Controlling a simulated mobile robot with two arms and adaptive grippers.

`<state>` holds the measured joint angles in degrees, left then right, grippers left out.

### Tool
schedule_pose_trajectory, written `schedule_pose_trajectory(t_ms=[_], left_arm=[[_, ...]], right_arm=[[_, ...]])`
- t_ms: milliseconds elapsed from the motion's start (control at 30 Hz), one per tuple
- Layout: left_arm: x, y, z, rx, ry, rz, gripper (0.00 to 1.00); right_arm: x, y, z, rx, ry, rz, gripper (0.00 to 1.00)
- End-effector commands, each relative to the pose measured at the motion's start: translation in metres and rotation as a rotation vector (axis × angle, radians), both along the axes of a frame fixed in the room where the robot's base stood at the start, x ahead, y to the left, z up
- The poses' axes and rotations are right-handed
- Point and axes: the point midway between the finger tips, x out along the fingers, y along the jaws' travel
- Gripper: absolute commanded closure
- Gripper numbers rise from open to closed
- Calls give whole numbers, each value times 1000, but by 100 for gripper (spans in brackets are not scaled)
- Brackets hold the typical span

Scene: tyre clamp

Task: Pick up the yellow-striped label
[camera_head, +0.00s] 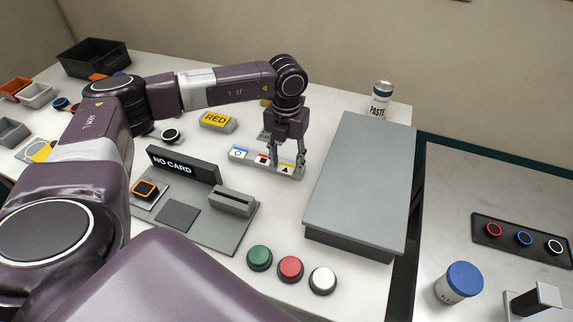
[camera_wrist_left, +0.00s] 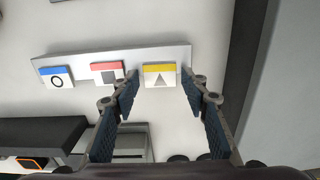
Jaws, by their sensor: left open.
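The yellow-striped label (camera_wrist_left: 159,75) is a small white plate with a yellow band and a grey triangle. It stands at the right end of a light grey rack (camera_wrist_left: 115,57), and it also shows in the head view (camera_head: 286,169). A red-striped label (camera_wrist_left: 108,73) with a square and a blue-striped label (camera_wrist_left: 57,77) with a circle stand to its left. My left gripper (camera_wrist_left: 160,90) is open and empty, pointing down at the rack. In the wrist view the yellow-striped label appears between its fingertips; contact cannot be told. My right gripper is not in view.
A large grey box (camera_head: 362,185) stands close right of the rack. A card reader with a "NO CARD" sign (camera_head: 183,165) is in front on the left. Green, red and white buttons (camera_head: 290,268) sit nearer. A yellow "RED" block (camera_head: 217,121) lies behind the rack.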

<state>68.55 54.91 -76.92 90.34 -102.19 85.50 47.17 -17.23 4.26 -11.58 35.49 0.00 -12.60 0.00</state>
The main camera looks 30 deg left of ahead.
Motion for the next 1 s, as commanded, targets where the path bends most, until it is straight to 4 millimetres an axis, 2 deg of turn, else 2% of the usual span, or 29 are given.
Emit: schedule_pose_trajectory(t_ms=[200,567,733,1000], left_arm=[[0,0,-4,-1,-1,-1,59],[0,0,-7,0,0,-1,59],[0,0,-6,0,0,-1,76],[0,0,-6,0,0,-1,77]], right_arm=[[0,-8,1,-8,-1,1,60],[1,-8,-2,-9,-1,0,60],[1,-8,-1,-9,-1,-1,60],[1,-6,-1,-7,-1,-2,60]])
